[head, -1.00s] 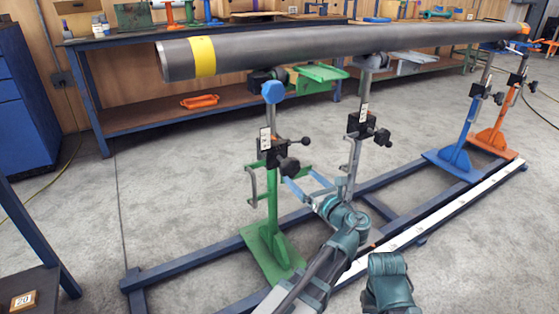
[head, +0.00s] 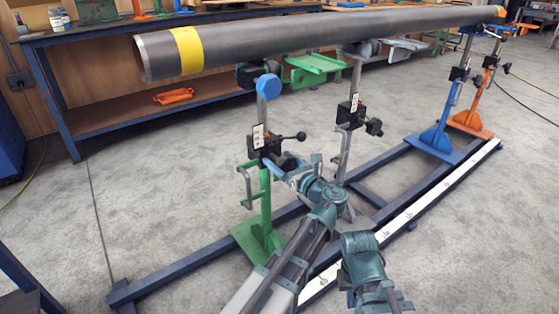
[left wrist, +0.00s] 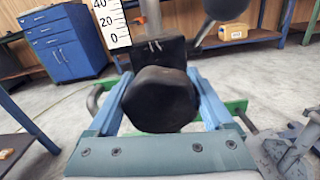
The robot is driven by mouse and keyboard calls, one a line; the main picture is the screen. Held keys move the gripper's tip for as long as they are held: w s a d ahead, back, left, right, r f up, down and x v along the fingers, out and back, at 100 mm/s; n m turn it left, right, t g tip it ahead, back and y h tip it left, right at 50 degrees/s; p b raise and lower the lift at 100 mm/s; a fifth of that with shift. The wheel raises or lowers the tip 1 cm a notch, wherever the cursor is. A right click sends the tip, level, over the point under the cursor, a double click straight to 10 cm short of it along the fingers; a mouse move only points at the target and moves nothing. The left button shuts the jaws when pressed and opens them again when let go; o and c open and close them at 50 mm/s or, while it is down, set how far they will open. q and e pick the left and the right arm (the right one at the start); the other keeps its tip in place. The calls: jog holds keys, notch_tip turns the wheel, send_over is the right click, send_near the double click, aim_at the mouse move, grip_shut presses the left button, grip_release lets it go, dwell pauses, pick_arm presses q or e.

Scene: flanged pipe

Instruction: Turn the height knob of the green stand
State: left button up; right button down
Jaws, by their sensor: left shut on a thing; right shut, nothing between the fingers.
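The green stand (head: 265,205) stands at the near end of the floor rails, with a blue cap and a white scale plate on its post. Its black height knob (head: 284,162) is largely hidden by my left gripper (head: 293,174) in the head view. In the left wrist view the knob (left wrist: 160,100) sits between the blue fingers of my left gripper, which is shut on it. The scale (left wrist: 112,22) shows 0, 20 and 40. My right gripper (head: 358,243) is empty, low and right of the left arm; its fingers are hard to make out.
A long grey pipe (head: 300,42) with a yellow band passes above the stands. A grey stand (head: 351,125) is close behind the green one; blue (head: 435,135) and orange (head: 475,115) stands are farther right. The left floor is clear.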

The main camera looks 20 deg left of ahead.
pick_arm(q)
jog(key=c, duration=0.7)
jog(key=shift+o, duration=0.2)
jog(key=shift+n, duration=0.4)
jog(key=n, duration=0.7)
jog(key=shift+s+a+n, duration=0.1)
jog(key=shift+s+n, duration=0.05)
jog(key=shift+n, duration=0.15)
jog(key=n, duration=0.3)
jog(key=shift+f+n, duration=0.1)
jog(key=shift+n, duration=0.2)
jog(key=n, duration=0.3)
jog(key=shift+s+f+n, duration=0.1)
jog(key=shift+n, duration=0.2)
jog(key=n, duration=0.5)
jog(key=shift+f+n+b, duration=0.15)
jog(key=shift+n+b, duration=0.2)
jog(key=shift+n, duration=0.05)
jog(key=shift+n, duration=0.3)
